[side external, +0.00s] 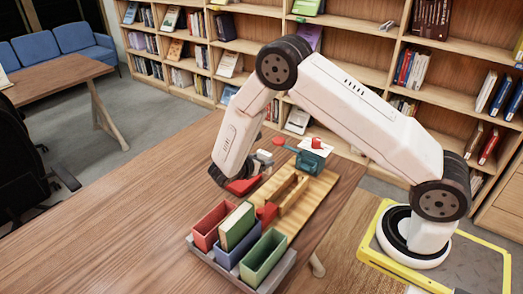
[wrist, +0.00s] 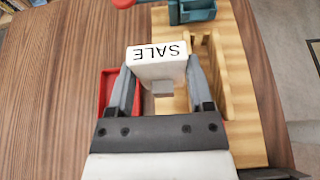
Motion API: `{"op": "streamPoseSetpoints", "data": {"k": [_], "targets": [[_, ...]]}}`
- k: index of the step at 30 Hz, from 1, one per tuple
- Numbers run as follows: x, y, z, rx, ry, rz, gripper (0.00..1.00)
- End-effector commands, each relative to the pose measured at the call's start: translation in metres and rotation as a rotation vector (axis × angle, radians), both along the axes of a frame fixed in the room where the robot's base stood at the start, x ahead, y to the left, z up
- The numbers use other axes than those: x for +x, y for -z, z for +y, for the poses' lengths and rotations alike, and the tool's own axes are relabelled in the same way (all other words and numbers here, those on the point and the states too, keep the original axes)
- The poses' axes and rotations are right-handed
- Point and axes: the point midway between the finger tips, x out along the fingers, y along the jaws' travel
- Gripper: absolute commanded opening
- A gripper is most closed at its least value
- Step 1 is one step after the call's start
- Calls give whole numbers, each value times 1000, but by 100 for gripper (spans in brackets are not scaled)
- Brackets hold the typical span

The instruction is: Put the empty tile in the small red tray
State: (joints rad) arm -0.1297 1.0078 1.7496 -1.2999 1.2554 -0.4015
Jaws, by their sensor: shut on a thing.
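My gripper (wrist: 162,82) is shut on a white tile (wrist: 158,65) with "SALE" printed on it, upside down in the wrist view. A small grey block shows at the tile's lower edge; I cannot tell if it belongs to it. The small red tray (wrist: 107,92) lies on the table below and to the left, partly hidden by the left finger. In the side view the red tray (side external: 243,186) is close under my gripper (side external: 258,162), which is small and partly hidden there. I cannot make out a blank tile.
A wooden board (side external: 318,187) with an upright rack (side external: 293,193) lies right of the tray. A teal container (side external: 308,163) stands at its far end. A grey holder (side external: 211,255) with red, blue and green bins stands nearer. The table's left is clear.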

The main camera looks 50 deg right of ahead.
Motion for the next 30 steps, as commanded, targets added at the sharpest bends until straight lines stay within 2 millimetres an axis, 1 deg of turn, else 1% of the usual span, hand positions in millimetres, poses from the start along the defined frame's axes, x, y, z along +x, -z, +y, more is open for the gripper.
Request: {"op": "streamPoseSetpoints", "data": {"k": [3,15,21,30], "targets": [[14,7,-4,-1,2,0,7],[58,27,-12,-1,1,-1,7],[72,46,-15,-1,1,0,7],[93,71,-19,0,0,1,7]]}}
